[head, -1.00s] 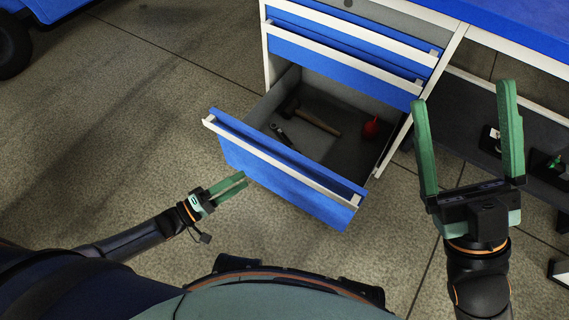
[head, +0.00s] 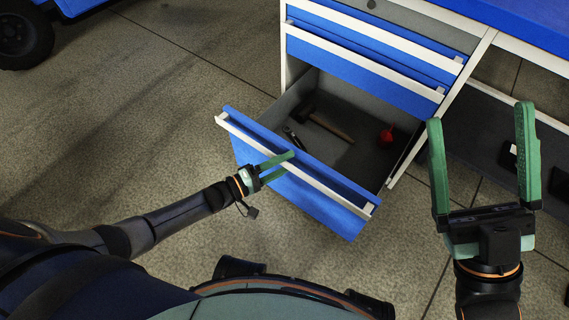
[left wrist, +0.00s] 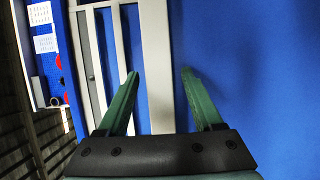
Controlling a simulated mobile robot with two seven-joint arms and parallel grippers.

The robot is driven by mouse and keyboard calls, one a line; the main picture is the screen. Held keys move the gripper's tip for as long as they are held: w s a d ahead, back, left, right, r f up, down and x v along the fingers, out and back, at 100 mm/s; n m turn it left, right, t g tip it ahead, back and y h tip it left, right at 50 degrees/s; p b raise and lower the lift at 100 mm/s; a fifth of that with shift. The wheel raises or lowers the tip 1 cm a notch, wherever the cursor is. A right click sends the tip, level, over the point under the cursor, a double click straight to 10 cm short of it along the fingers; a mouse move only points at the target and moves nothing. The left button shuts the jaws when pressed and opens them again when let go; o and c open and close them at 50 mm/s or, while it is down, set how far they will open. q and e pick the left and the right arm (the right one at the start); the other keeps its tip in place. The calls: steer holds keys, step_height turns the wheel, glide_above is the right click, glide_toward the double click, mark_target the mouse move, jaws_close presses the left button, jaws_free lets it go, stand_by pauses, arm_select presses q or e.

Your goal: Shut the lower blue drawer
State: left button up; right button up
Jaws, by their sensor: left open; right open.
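The lower blue drawer (head: 325,207) stands pulled out of the cabinet, with a white handle strip (head: 330,192) along its front. A hammer (head: 330,127), a small dark tool and a red object (head: 385,136) lie inside it. My left gripper (head: 282,165) is open at the drawer's front, overlapping the handle strip in the head view; I cannot tell if it touches. In the left wrist view the open fingers (left wrist: 158,85) point at the blue front and the white strip. My right gripper (head: 482,115) is open and empty, raised to the right of the drawer.
The upper drawers (head: 370,65) of the cabinet look shut. A blue worktop (head: 535,30) lies at the top right. A dark-wheeled blue vehicle (head: 25,35) stands at the top left. The floor (head: 150,130) left of the drawer is clear.

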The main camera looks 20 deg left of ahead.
arm_select(q)
jaws_close()
stand_by(0.6)
stand_by(0.9)
